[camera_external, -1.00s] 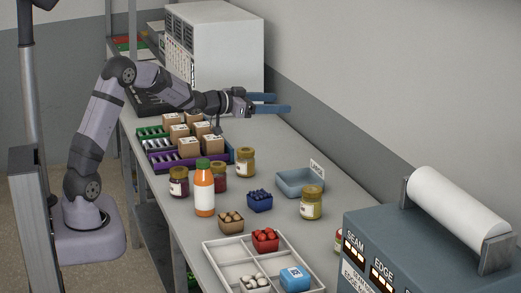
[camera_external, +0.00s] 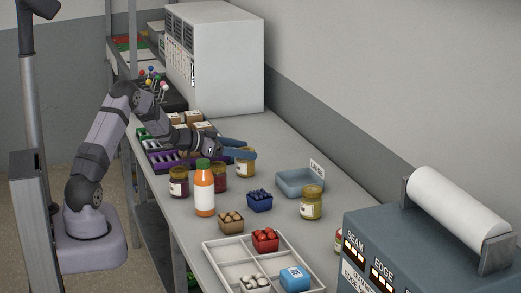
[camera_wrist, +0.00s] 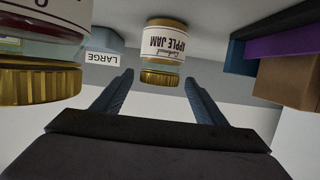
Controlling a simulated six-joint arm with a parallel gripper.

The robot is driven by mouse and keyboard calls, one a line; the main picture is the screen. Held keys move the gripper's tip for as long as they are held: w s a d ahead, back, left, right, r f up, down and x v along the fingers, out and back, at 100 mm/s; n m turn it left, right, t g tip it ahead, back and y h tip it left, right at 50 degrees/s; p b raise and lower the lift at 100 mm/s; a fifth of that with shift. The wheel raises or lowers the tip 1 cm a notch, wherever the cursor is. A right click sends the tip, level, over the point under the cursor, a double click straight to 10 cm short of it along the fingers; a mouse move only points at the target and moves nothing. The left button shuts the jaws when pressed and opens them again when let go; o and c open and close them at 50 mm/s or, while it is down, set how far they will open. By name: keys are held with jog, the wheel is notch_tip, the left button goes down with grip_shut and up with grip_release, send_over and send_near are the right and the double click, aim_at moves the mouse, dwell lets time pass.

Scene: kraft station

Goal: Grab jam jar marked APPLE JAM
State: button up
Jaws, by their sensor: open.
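The jar marked APPLE JAM (camera_wrist: 165,50) stands in the wrist view between and beyond my fingertips, its label upside down and its gold lid towards me. In the external view this appears to be the gold-lidded jar (camera_external: 246,168) behind the bottle, partly covered by my fingers. My gripper (camera_external: 238,148) is open, its blue fingers at that jar's upper part. In the wrist view my gripper (camera_wrist: 158,95) has nothing between its fingers. I cannot tell whether a finger touches the jar.
A dark red jar (camera_wrist: 40,60) looms close at left in the wrist view. Dark jars (camera_external: 179,182) and an orange bottle (camera_external: 204,190) stand nearby. A blue tray (camera_external: 300,183), a berry punnet (camera_external: 260,201) and another gold-lidded jar (camera_external: 311,203) lie to the right.

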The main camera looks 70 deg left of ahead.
jog(key=shift+p+x, duration=0.75)
jog(key=shift+x, duration=1.85)
jog(key=shift+d+f, duration=0.1)
jog(key=shift+f, duration=0.05)
jog(key=c, duration=1.4)
